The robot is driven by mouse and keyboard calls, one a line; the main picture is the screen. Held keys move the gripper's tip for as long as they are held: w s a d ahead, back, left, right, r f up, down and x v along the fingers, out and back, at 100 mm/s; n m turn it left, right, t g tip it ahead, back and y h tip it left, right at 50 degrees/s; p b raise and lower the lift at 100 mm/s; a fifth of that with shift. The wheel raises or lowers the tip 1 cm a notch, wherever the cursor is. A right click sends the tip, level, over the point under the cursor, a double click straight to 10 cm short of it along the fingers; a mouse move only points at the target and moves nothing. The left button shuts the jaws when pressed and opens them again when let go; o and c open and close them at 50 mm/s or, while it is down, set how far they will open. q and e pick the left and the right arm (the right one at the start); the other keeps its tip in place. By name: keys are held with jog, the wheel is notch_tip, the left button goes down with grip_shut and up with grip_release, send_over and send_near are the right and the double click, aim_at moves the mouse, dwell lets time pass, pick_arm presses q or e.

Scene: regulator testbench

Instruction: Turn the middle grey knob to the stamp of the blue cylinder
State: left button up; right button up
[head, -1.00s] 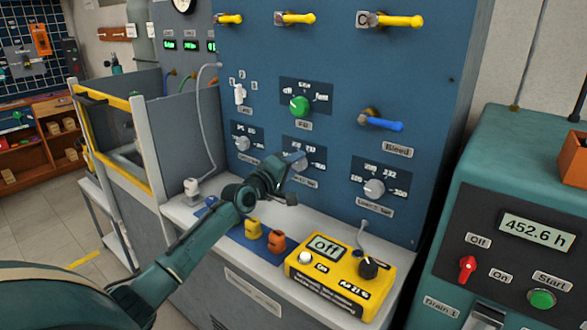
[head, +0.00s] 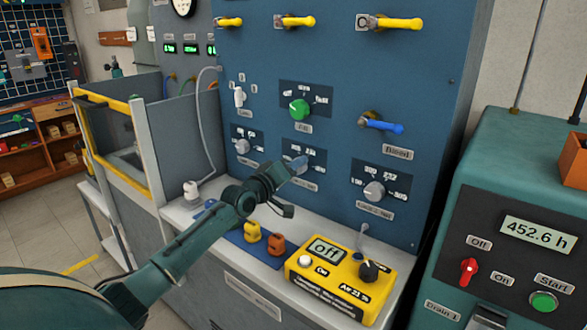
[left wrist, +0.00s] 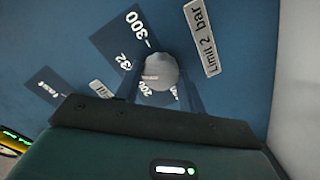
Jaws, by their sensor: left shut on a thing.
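The middle grey knob (left wrist: 160,72) shows end-on in the left wrist view, between the two fingers of my left gripper (left wrist: 160,88), which is shut on it. Scale marks 300, 232 and 200 surround the knob, beside a plate reading "Limit 2 bar". I cannot tell which mark the knob points to. In the head view my left gripper (head: 295,165) reaches the blue panel (head: 340,70), and its hand hides most of this knob. My right gripper is not in view.
Grey knobs sit left (head: 242,146) and right (head: 374,191) of the held one, with a green knob (head: 300,109) above. A blue-handled valve (head: 384,126) is at upper right. A yellow meter (head: 340,285) reading "off" stands on the bench below.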

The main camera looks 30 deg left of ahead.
pick_arm(q)
jog(key=o, duration=1)
jog(key=s, duration=0.8)
jog(key=s+a+p, duration=0.1)
jog(key=s, duration=0.4)
